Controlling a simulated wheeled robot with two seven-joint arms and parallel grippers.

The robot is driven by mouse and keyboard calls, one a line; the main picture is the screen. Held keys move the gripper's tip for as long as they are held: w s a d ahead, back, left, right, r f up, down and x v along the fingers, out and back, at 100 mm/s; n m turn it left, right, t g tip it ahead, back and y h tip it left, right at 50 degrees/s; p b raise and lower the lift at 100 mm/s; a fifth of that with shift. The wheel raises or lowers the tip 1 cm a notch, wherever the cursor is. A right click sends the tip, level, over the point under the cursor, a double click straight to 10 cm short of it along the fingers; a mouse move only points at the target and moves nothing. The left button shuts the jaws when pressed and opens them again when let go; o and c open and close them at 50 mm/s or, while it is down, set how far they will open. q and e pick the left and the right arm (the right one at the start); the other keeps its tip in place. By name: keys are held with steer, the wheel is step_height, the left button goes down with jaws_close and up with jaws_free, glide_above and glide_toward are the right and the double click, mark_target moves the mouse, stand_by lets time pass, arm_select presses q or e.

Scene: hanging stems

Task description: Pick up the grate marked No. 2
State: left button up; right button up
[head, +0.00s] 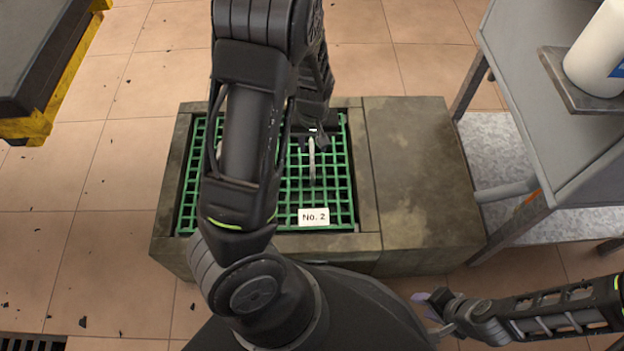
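The grate (342,196) is a green grid lying in a stone-grey frame. A white tag (313,217) on its front edge reads "No. 2". A pale upright handle (312,162) stands on the grate right of its middle. My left gripper (313,139) points down at the top of this handle. Its dark fingertips are small here, and I cannot tell whether they grip the handle. My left arm hides much of the grate's left and middle part. My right gripper (432,316) is at the lower right, low and away from the grate, with its fingers apart and empty.
A stone slab (415,170) adjoins the frame on the right. A grey metal stand (560,110) with a shelf and white bottle (603,55) is farther right. A dark platform with a yellow edge (60,85) is at upper left. The tiled floor at left is mostly clear, with small debris.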

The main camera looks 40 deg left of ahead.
mark_target(312, 155)
arm_select(q)
steer(key=shift+a+f, duration=0.1)
steer(key=shift+a, duration=0.15)
arm_select(e)
steer(key=shift+f, duration=0.25)
steer(key=shift+f, duration=0.1)
arm_select(q)
steer(key=shift+w+a+f+b, duration=0.1)
steer(key=shift+w+f+b, duration=0.1)
steer(key=shift+f+b, duration=0.75)
arm_select(e)
steer(key=shift+w+f+p, duration=0.2)
steer(key=shift+f+p, duration=0.1)
steer(key=shift+f, duration=0.4)
arm_select(q)
steer(key=shift+f, duration=0.35)
arm_select(e)
steer(key=shift+f, duration=0.1)
